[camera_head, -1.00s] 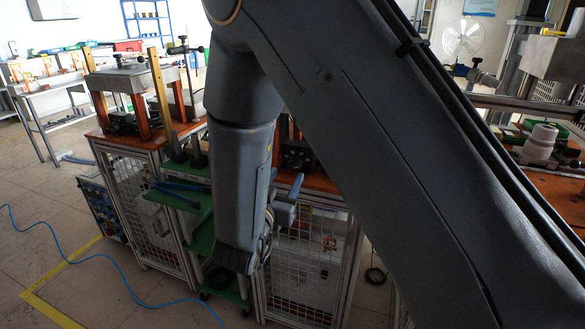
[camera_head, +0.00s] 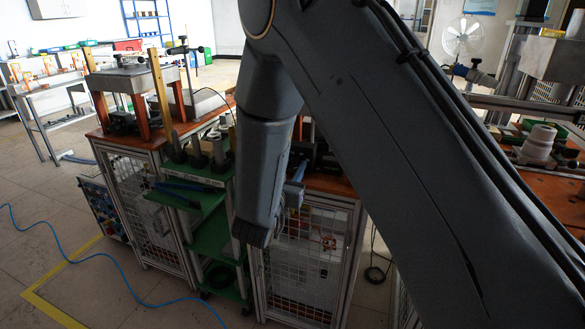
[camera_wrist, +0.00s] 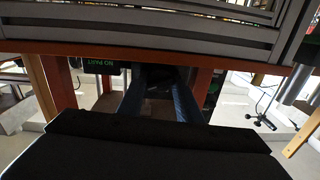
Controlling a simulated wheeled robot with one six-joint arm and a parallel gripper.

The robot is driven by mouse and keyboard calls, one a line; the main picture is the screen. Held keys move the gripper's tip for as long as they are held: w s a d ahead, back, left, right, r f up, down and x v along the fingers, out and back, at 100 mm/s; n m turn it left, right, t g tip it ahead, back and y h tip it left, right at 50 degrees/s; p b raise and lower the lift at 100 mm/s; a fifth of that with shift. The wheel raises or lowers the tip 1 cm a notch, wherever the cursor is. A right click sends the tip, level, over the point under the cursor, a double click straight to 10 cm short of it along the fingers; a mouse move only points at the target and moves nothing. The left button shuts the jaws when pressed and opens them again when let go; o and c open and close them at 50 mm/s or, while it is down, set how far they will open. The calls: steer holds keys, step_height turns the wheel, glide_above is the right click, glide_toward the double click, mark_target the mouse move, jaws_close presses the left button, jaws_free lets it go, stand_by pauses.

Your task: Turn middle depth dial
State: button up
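The middle depth dial cannot be made out in either view. A dark control box (camera_head: 322,160) sits on the orange-brown tabletop of the centre workstation, partly covered by my arm. My gripper (camera_head: 297,186) shows as a small blue part beside my forearm, in front of that workstation. In the wrist view the two blue fingers of my gripper (camera_wrist: 158,98) point ahead, apart, with a visible gap between them. A dark shape (camera_wrist: 158,74) lies beyond the fingertips, too shadowed to identify. I see nothing held between the fingers.
In the head view, a green shelf cart (camera_head: 212,235) stands left of my arm.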

steer(key=shift+c, duration=0.6)
steer(key=shift+n+p, duration=0.4)
steer(key=shift+p, duration=0.05)
steer(key=n+p, duration=0.2)
steer(key=shift+r+n, duration=0.1)
steer(key=shift+n, duration=0.3)
steer(key=shift+n+p, duration=1.55)
steer(key=shift+n, duration=0.45)
steer(key=o, duration=1)
